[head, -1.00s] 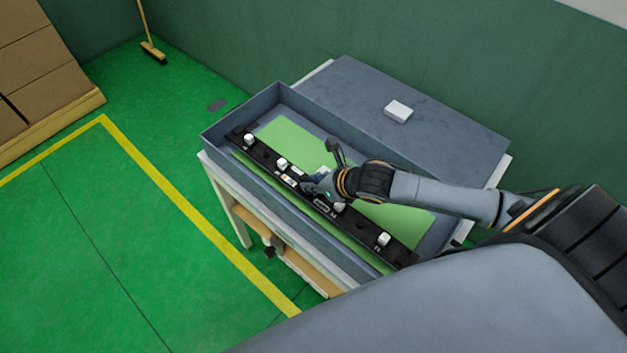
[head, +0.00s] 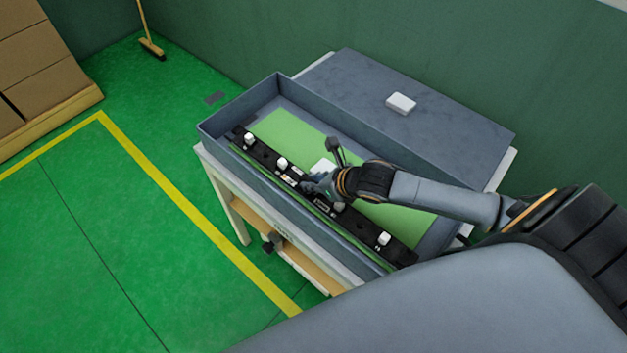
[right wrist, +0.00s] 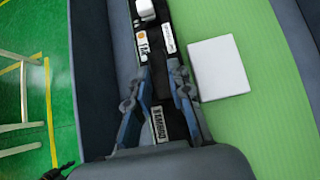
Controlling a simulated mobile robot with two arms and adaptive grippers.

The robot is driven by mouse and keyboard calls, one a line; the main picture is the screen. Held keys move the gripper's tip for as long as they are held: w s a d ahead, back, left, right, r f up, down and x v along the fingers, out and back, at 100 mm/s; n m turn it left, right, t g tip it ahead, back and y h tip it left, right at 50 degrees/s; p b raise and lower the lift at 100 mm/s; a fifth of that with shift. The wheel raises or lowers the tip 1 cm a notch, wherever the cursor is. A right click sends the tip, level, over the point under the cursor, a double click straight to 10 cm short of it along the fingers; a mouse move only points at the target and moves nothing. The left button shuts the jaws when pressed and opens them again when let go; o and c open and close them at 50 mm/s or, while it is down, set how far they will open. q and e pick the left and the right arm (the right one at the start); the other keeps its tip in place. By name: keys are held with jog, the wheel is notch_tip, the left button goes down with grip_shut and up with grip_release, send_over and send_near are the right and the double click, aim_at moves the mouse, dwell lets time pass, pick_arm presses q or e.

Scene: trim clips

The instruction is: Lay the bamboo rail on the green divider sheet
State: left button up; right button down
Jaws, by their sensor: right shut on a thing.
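The bamboo rail (head: 263,155) is a long black bar with white knobs and labels, one reading BAMBOO in the right wrist view (right wrist: 157,122). It runs lengthwise inside a grey tray, over the near side of the green divider sheet (head: 290,135). The sheet shows on both sides of it. My right gripper (head: 308,186) is shut on the rail near its middle; its blue-grey fingers flank the rail in the wrist view (right wrist: 160,95). I cannot tell whether the rail touches the sheet. A small dark part below the tray may be my left gripper (head: 272,242); its jaws are unclear.
The grey tray (head: 213,135) has raised walls close around the rail. A white square (right wrist: 218,68) lies on the sheet beside the rail. A white box (head: 401,103) sits on the grey surface behind. Cartons (head: 35,70) and a broom (head: 150,45) stand farther away.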

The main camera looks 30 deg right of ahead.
jog(key=shift+f, duration=0.4)
jog(key=c, duration=1.1)
grip_release()
jog(key=shift+f, duration=0.1)
jog(key=v, duration=1.2)
jog(key=shift+a, duration=0.1)
